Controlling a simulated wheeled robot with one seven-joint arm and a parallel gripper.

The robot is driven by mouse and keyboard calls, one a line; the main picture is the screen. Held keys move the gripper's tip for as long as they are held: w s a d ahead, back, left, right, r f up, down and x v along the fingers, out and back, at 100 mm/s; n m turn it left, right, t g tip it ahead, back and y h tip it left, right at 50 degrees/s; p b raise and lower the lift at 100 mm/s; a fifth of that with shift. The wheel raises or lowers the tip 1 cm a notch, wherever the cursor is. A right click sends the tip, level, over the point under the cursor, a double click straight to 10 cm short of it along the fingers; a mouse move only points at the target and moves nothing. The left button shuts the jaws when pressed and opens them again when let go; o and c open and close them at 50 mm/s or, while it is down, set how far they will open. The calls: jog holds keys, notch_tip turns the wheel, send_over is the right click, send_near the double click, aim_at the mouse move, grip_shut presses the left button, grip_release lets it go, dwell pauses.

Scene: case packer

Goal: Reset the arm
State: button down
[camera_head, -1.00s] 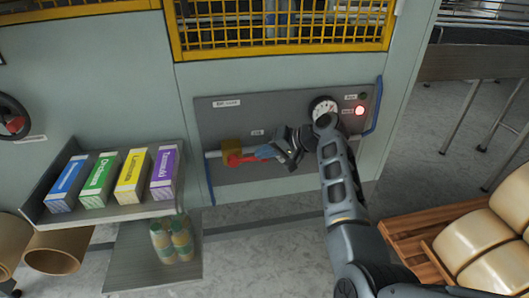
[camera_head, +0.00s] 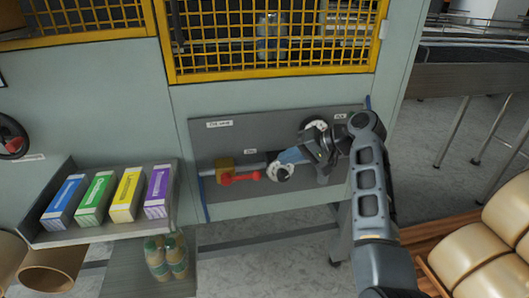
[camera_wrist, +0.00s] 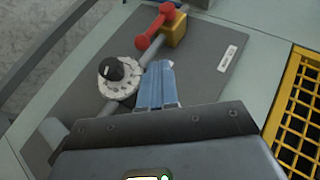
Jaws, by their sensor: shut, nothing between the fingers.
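My gripper (camera_head: 284,157) is shut and empty, its blue fingers held in front of the grey panel (camera_head: 216,143). It points left, just above a white disc with a black knob (camera_head: 281,172). The fingers (camera_wrist: 157,86) also show in the wrist view, right of the knob (camera_wrist: 118,77). A red handle (camera_head: 240,178) on a yellow valve body (camera_head: 225,166) sits on the pipe, left of the fingers and apart from them. A round gauge (camera_head: 313,127) is partly hidden behind my gripper. My arm covers the panel's right part.
A shelf (camera_head: 95,236) with blue, green, yellow and purple boxes juts out at the left. Bottles (camera_head: 166,257) stand on a lower shelf. A yellow mesh guard (camera_head: 270,74) is above the panel. Cream sacks (camera_head: 485,255) lie on a wooden pallet at right.

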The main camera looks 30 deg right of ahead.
jog(key=s+f+h, duration=0.6)
jog(key=s+f, duration=1.1)
jog(key=s, duration=0.2)
jog(key=s+a+n+t+h, duration=0.2)
jog(key=s+a+t, duration=0.15)
jog(key=s, duration=1.05)
jog(key=s+a+r+n+t, duration=0.1)
jog(key=s+a+r, duration=0.3)
jog(key=s+r, duration=0.4)
jog(key=s+a+r+n+t, duration=0.2)
jog(key=s+a+r, duration=0.3)
jog(key=s+r, duration=0.4)
jog(key=shift+s+r+n+y, duration=0.2)
jog(key=shift+n+y, duration=0.2)
jog(key=shift+n, duration=0.2)
